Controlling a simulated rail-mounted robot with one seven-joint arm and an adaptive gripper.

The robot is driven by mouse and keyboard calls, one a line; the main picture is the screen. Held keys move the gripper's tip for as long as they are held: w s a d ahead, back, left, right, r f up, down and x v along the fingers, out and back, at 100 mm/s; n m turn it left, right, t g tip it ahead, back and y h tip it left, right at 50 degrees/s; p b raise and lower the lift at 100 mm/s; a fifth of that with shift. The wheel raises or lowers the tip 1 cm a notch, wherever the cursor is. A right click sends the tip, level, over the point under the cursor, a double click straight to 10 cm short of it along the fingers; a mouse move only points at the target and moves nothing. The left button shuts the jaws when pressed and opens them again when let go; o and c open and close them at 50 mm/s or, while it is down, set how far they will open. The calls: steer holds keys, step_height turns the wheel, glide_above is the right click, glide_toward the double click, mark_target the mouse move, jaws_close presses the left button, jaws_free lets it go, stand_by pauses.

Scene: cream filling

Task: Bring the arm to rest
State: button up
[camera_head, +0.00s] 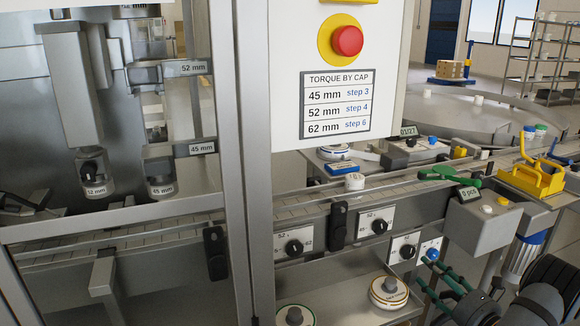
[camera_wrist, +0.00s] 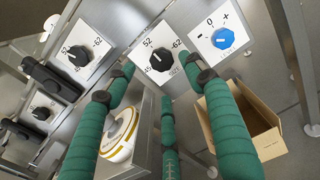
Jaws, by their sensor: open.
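My gripper (camera_wrist: 156,74) is open and empty, with green padded fingers and dark tips. In the wrist view a black selector knob (camera_wrist: 160,59) on a white plate shows between the fingertips, with a gap on both sides. In the head view my gripper (camera_head: 420,268) is at the lower right, in front of the machine's front panel. The same black knob (camera_head: 407,252) and a blue knob (camera_head: 432,254) are just beyond the fingers. The blue knob also shows in the wrist view (camera_wrist: 223,38), to the right. Whether any finger touches the panel I cannot tell.
Other black knobs (camera_head: 294,248) and dark handles (camera_head: 338,226) stick out along the panel. A round white-and-gold piece (camera_head: 389,290) rests on a lower shelf. A cardboard box (camera_wrist: 268,145) is below right in the wrist view. A conveyor (camera_head: 300,208) runs above the panel.

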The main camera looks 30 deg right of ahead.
mark_target(410, 253)
steer(key=w, duration=0.3)
steer(key=w+d, duration=0.1)
steer(key=w, duration=0.4)
steer(key=shift+w+d, duration=0.15)
steer(key=shift+w, duration=0.2)
steer(key=shift+s+f, duration=0.1)
steer(key=shift+s+a, duration=0.15)
steer(key=shift+s, duration=0.65)
steer(key=shift+s+a, duration=0.1)
steer(key=shift+s, duration=0.65)
steer(key=shift+w, duration=0.1)
